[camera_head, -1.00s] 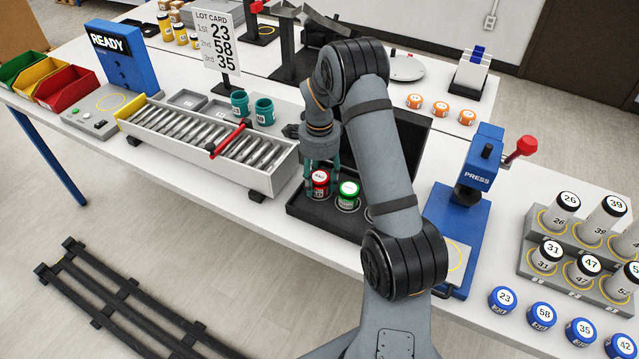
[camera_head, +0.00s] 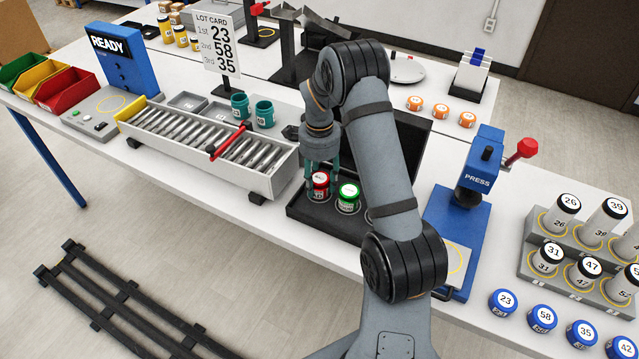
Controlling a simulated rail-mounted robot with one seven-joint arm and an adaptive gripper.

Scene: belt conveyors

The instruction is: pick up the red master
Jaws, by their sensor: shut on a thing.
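The red master (camera_head: 319,187) is a small red cylinder with a white label on top. It is at the left in the open black case (camera_head: 300,210) on the table. My gripper (camera_head: 321,172) points down over it, with its fingers around the red master. The gripper is shut on it; the far finger is partly hidden. The red master looks upright and at or very near the case floor; I cannot tell whether it is clear of it. A green master (camera_head: 348,196) stands just to its right.
A roller conveyor (camera_head: 278,180) with a red bar lies left of the case. Two teal cups (camera_head: 264,112) stand behind it. The blue press (camera_head: 470,190) is right of the case. Blue-capped pieces (camera_head: 541,317) and a rack of numbered cylinders (camera_head: 560,262) are at the right.

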